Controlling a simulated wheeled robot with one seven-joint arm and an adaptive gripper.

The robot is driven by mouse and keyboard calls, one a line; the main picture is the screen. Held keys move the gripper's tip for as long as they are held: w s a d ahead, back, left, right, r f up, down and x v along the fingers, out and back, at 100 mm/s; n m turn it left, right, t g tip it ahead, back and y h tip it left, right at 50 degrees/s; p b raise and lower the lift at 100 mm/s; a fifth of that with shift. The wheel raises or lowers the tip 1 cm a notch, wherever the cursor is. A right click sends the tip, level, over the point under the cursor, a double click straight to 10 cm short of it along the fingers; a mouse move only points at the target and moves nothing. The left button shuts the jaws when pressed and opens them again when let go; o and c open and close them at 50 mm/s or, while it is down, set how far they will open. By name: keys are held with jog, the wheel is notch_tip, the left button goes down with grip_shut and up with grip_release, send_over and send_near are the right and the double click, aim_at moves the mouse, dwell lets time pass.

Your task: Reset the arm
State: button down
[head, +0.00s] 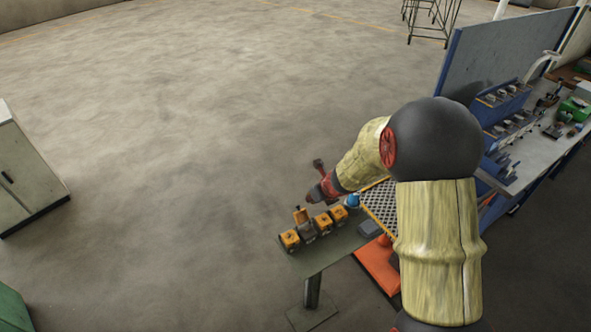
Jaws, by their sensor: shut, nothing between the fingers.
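My arm rises from the bottom right through a large dark joint and pale yellow-brown wrapped links, then bends left. My gripper (314,195) is at the red and black end of the arm, small in the head view. It is shut and empty. It appears above the back of a narrow stand (335,252), near a row of yellow-orange and dark blocks (290,239). Its height above the blocks cannot be told. The fingers are too small to make out clearly.
A perforated plate with an orange edge (380,208) and a small blue object (352,200) are beside the wrist. A blue workbench with a grey top (535,150) stands right. A grey cabinet (22,175) stands left. The floor between is open.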

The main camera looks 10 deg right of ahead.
jog(key=s+a+r+n+g+y+b, duration=0.1)
jog(key=s+a+n+g+b, duration=0.15)
jog(key=s+n, duration=0.75)
jog(key=s+a+r+n+g+y+b, duration=0.1)
jog(key=s+a+n+g+b, duration=0.2)
jog(key=s+n, duration=0.65)
jog(key=s+d+f+n+t+h+b, duration=0.1)
jog(key=s+f+n+t+h+b, duration=0.1)
jog(key=s+n+b, duration=0.4)
jog(key=s+d+f+n+t+h+b, duration=0.2)
jog(key=s+n+b, duration=0.5)
jog(key=b, duration=0.9)
jog(key=s+t, duration=0.1)
jog(key=s, duration=0.2)
jog(key=shift+s+d+b, duration=0.15)
jog(key=shift+d+b, duration=0.05)
jog(key=shift+b, duration=0.15)
jog(key=shift+r, duration=0.15)
